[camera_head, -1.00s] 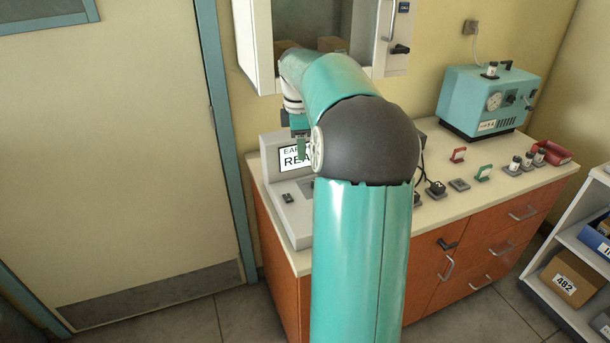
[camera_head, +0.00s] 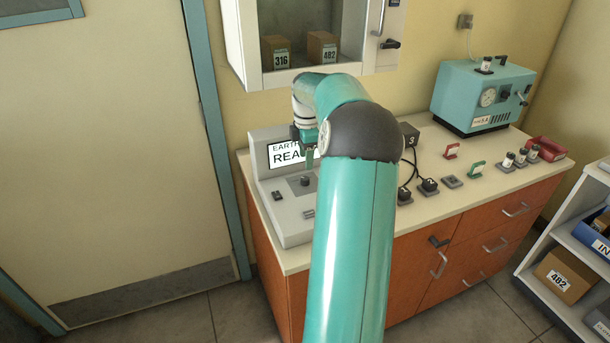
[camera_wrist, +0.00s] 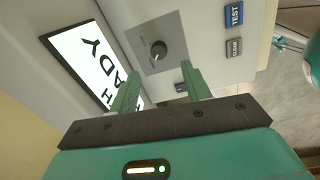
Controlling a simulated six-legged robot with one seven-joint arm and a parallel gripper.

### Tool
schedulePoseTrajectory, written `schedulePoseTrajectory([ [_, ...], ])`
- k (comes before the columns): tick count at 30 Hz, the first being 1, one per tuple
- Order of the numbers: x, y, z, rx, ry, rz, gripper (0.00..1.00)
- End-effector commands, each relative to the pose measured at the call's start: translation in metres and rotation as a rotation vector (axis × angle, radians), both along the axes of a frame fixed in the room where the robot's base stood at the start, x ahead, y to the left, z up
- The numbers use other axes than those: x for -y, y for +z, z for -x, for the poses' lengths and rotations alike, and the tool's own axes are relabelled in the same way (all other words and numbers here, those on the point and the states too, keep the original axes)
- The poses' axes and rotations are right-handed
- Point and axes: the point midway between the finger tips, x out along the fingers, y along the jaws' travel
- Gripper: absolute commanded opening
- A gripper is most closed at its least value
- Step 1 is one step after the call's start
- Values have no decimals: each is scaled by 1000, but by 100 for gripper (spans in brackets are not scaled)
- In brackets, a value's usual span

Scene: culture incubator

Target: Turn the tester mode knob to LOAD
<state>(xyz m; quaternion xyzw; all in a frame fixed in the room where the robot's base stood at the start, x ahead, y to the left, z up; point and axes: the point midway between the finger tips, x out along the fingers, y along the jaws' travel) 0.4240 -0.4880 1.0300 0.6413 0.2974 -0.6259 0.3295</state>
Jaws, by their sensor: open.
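The tester (camera_head: 283,205) is a grey console on the left end of the counter, with a lit screen (camera_head: 283,154) reading "EARTH" and "REA", partly hidden by my arm. Its mode knob (camera_wrist: 159,49) is a small dark round knob on a grey square plate in the wrist view. The knob also shows in the head view (camera_head: 305,181). My gripper (camera_wrist: 162,80) is open, its two green fingers pointing toward the knob plate, one toward each side. The knob lies beyond the fingertips, apart from them. No LOAD marking is readable.
A blue TEST button (camera_wrist: 233,15) and a grey CLEAR button (camera_wrist: 234,47) sit beside the knob plate. A wall cabinet (camera_head: 385,70) hangs above. A teal device (camera_head: 483,97), plugs (camera_head: 429,186) and a red tray (camera_head: 546,149) stand on the counter to the right.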

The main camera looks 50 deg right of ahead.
Motion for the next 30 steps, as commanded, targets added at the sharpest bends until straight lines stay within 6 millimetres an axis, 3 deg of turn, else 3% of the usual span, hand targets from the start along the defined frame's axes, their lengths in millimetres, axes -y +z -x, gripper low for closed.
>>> schedulePoseTrajectory([
  [6, 2, -45, -2, -2, 2, -4, 48],
  [12, 3, -72, -5, -1, 3, -2, 48],
  [23, 3, -79, -5, 0, 3, 0, 48],
  [30, 3, -79, -5, 0, 3, 0, 5],
])
